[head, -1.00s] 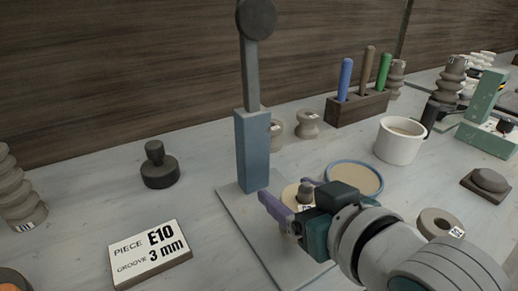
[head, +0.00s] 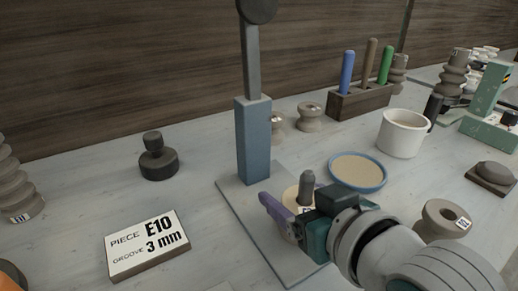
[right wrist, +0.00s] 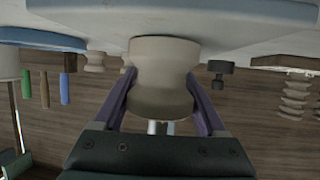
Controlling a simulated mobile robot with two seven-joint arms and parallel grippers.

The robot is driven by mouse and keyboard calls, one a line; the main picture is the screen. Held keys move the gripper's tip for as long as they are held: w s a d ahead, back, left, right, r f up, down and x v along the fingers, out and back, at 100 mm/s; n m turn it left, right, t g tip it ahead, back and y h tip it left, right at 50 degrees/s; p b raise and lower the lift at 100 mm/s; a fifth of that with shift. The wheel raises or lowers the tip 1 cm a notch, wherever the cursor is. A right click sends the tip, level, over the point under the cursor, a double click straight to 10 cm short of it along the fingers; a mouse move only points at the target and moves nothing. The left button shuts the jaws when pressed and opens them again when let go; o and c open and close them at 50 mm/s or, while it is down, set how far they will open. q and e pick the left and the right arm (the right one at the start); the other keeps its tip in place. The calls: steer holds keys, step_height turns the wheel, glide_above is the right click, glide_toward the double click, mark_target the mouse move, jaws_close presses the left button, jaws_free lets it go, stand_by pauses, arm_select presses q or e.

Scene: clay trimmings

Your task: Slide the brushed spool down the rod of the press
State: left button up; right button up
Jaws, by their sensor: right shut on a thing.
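The cream brushed spool (head: 291,194) sits around the grey upright rod (head: 307,181) of the press, and the rod's top stands clear above it. The press has a grey base plate (head: 236,200), a blue column (head: 253,140) and a grey lever arm (head: 251,65). My right gripper (head: 290,206) is shut on the spool from its sides. In the right wrist view the spool (right wrist: 160,75) is between both purple fingers, close to the plate; I cannot tell whether it touches. The gripper hides part of the spool. My left gripper is not in view.
A blue-rimmed dish (head: 358,172), a white cup (head: 402,133) and a labelled grey spool (head: 443,218) are right of the press. A tool block (head: 358,105) and small spools (head: 309,117) stand behind. A dark weight (head: 158,162) and the E10 card (head: 147,244) are left.

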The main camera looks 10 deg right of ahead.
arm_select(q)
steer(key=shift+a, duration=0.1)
arm_select(e)
steer(key=o, duration=1.6)
arm_select(q)
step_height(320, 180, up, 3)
steer(key=p, duration=0.2)
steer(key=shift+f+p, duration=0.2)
steer(key=shift+p, duration=0.1)
arm_select(e)
steer(key=v, duration=0.9)
steer(key=shift+s+r, duration=0.15)
steer(key=shift+s, duration=0.15)
steer(key=s+d+r+g+h+p, duration=0.1)
steer(key=s+d+r+g+p, duration=0.2)
steer(key=s+r+g+p, duration=0.35)
steer(key=s+d+r+g+h+p, duration=0.2)
steer(key=s+d+r+g+p, duration=0.1)
steer(key=s+r+p, duration=0.5)
arm_select(q)
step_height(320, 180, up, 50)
steer(key=p, duration=3.5)
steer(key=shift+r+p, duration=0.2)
steer(key=shift+p, duration=0.2)
arm_select(e)
step_height(320, 180, up, 34)
steer(key=shift+a+f, duration=0.1)
steer(key=shift+a, duration=0.1)
